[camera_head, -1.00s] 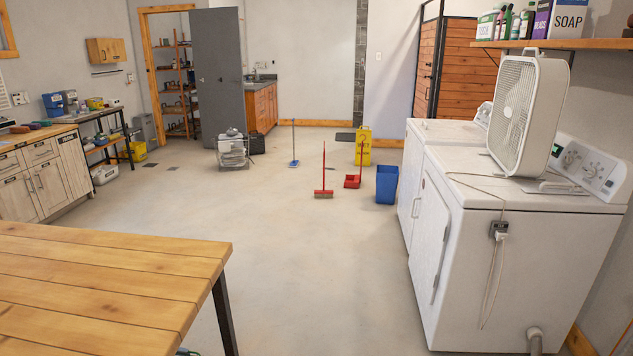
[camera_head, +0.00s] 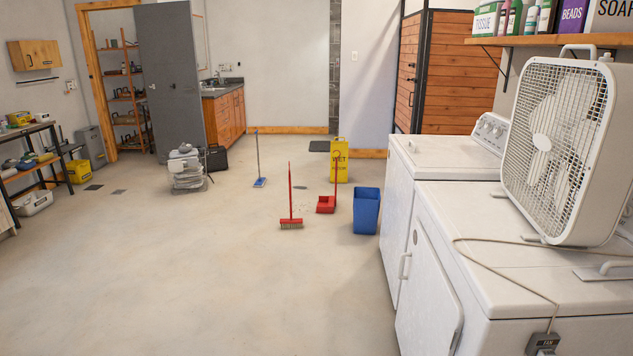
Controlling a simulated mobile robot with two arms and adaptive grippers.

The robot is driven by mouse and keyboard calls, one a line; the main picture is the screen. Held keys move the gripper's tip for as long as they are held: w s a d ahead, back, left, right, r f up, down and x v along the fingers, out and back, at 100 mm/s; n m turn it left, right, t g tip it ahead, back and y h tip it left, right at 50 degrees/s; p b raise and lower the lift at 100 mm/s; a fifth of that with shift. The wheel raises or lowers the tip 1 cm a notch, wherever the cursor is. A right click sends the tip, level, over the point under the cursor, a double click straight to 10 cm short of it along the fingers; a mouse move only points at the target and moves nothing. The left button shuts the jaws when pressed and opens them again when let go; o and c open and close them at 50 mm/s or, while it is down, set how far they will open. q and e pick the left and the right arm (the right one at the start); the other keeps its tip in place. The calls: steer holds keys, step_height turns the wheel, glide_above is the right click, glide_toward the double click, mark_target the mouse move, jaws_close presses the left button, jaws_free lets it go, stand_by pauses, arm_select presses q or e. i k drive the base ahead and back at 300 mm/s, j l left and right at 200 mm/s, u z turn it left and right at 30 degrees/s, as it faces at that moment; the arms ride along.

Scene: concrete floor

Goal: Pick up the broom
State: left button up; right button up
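A red broom (camera_head: 291,222) stands upright on the concrete floor near the middle of the head view, its bristles on the floor and its red handle pointing up. A red long-handled dustpan (camera_head: 326,204) stands a little behind it to the right. A blue mop-like tool (camera_head: 260,182) with a grey-blue handle stands further back to the left. Neither of my grippers shows in the head view.
A blue bin (camera_head: 366,211) stands right of the dustpan, with a yellow wet-floor sign (camera_head: 339,168) behind. White machines (camera_head: 455,215) with a box fan (camera_head: 556,150) line the right side. A grey stacked item (camera_head: 186,170) stands at left. The floor in front of the broom is clear.

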mark_target(294, 224)
steer(key=i+l+u, duration=0.15)
steer(key=i+u, duration=0.25)
steer(key=i, duration=2)
steer(key=i+l, duration=0.2)
steer(key=i, duration=0.95)
steer(key=i+l+z, duration=0.1)
steer(key=i, duration=1.1)
